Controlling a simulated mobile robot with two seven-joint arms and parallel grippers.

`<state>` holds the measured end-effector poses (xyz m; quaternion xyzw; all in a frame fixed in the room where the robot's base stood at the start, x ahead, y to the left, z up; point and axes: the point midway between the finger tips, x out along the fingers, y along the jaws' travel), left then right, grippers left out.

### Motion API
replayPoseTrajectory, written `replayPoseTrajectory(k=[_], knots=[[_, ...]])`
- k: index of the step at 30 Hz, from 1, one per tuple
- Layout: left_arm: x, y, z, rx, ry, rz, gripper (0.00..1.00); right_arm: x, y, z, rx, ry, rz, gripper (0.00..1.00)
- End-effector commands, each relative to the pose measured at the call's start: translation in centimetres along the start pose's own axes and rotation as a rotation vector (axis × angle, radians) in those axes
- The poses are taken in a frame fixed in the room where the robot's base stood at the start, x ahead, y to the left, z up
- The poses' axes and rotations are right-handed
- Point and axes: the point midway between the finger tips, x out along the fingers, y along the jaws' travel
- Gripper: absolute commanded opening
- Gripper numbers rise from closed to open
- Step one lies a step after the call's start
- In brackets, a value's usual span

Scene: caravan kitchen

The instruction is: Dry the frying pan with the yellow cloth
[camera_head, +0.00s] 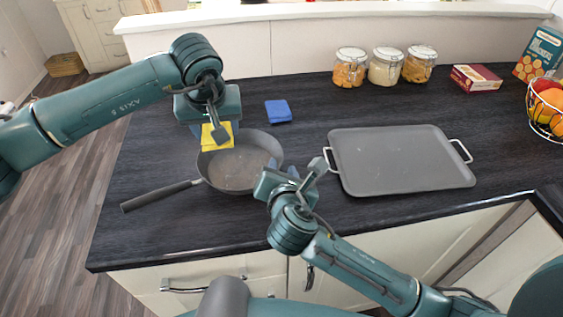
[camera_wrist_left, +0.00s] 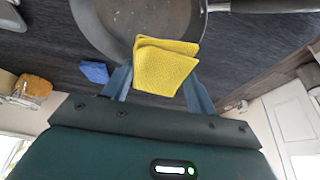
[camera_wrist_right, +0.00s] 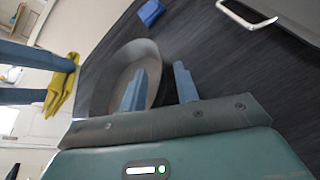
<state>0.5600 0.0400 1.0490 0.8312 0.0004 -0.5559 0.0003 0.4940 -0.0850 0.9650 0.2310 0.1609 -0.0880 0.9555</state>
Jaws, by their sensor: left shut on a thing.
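The grey frying pan (camera_head: 233,168) lies on the dark counter, its handle pointing to the lower left. My left gripper (camera_head: 214,132) is shut on the yellow cloth (camera_head: 217,141) over the pan's far rim. In the left wrist view the cloth (camera_wrist_left: 164,66) is folded between the fingers and covers part of the pan's edge. My right gripper (camera_wrist_right: 160,88) is open at the pan's right side. In the right wrist view its fingers are apart, with the pan's side (camera_wrist_right: 118,72) partly behind one finger; I cannot tell whether they touch it.
A blue folded cloth (camera_head: 278,110) lies behind the pan. A large grey tray (camera_head: 400,160) with handles lies to the right. Glass jars (camera_head: 385,67), a red box (camera_head: 476,77) and a fruit basket (camera_head: 546,105) stand farther back. The counter left of the pan is clear.

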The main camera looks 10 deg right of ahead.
Motion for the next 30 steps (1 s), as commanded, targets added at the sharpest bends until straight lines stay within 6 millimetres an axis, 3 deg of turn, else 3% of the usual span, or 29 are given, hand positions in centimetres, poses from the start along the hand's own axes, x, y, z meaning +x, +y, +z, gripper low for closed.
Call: replayPoseTrajectory(k=[3, 9, 20, 30], knots=[[0.0, 0.0, 0.0, 0.0, 0.0, 0.0, 0.35, 2.0, 0.0, 0.1, 0.0, -0.001, -0.001, 0.31], [0.0, 0.0, 0.0, 0.0, 0.0, 0.0, 0.35, 3.9, 0.0, 0.1, 0.002, 0.0, 0.0, 0.31], [0.0, 0.0, 0.0, 0.0, 0.0, 0.0, 0.35, 4.3, 0.0, 0.0, 0.003, 0.001, 0.001, 0.31], [0.0, 0.0, 0.0, 0.0, 0.0, 0.0, 0.35, 4.3, 0.0, 0.0, 0.002, 0.001, 0.001, 0.03]])
